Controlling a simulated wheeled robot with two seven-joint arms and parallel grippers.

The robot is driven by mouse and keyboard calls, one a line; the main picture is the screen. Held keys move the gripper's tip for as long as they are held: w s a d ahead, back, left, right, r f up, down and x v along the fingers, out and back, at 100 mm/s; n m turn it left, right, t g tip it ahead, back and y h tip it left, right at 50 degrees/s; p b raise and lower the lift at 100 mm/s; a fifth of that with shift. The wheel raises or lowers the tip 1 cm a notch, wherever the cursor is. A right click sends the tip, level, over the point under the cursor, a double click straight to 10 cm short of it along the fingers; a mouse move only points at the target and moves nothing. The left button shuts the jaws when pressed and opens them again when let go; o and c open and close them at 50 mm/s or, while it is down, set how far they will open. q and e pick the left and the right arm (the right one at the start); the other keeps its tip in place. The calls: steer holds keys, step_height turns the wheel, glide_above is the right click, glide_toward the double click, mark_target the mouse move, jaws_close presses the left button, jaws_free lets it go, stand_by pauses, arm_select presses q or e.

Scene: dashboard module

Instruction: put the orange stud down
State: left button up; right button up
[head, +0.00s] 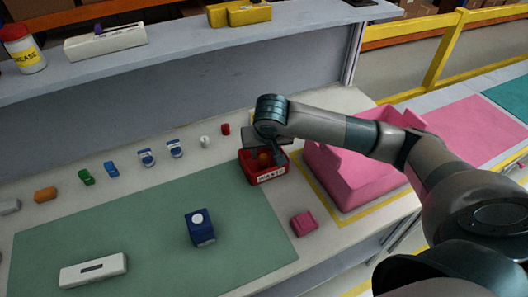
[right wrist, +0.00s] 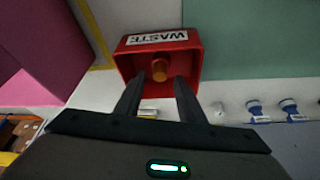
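The orange stud (right wrist: 159,70) is inside the red waste bin (right wrist: 188,62), whose white label reads WASTE. The stud and the bin (head: 266,176) also show in the head view, the stud (head: 264,159) partly behind the gripper. My right gripper (right wrist: 157,79) is over the bin, pointing down. Its two dark fingers stand apart, with a gap clear of the stud on both sides. In the head view the right gripper (head: 265,150) hides part of the bin's inside. I cannot tell whether the stud rests on the bin's floor. My left gripper is not in view.
A pink crate (head: 345,180) stands right of the bin, and a pink block (head: 303,221) lies in front. Several small parts line the bench's back to the left. A blue block (head: 200,227) and a white device (head: 93,270) lie on the green mat (head: 140,240).

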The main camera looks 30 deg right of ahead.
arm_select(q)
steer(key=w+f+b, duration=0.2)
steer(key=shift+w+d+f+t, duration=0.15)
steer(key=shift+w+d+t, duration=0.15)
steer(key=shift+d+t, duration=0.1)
arm_select(e)
steer(key=v, duration=1.1)
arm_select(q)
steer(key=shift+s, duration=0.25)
arm_select(e)
steer(key=shift+s, duration=0.1)
